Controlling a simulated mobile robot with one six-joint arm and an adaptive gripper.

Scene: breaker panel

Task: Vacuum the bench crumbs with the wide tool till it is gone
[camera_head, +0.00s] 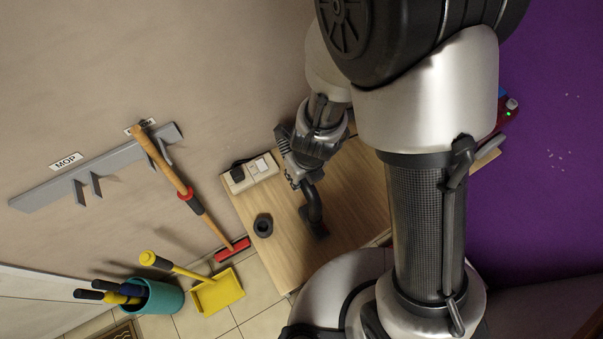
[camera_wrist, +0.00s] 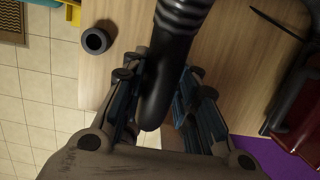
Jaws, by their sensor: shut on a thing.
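My gripper (camera_head: 299,178) is over the wooden bench (camera_head: 280,245), shut on a black vacuum hose end (camera_head: 313,205). The hose end bends down to a dark foot at the bench top; I cannot tell whether this foot is the wide tool or whether it touches the wood. In the wrist view the ribbed black hose end (camera_wrist: 172,65) lies between my gripper's fingers (camera_wrist: 160,105). A short round black tool (camera_head: 263,225) stands apart on the bench near its left edge; it shows as a ring in the wrist view (camera_wrist: 96,41). I see no crumbs on the visible bench.
A socket block (camera_head: 250,173) is at the bench's wall side. A red machine (camera_head: 507,116) is partly hidden behind my arm. Pale specks (camera_head: 556,155) lie on the purple floor. A broom (camera_head: 180,185), yellow dustpan (camera_head: 217,292) and teal bucket (camera_head: 160,298) stand left of the bench.

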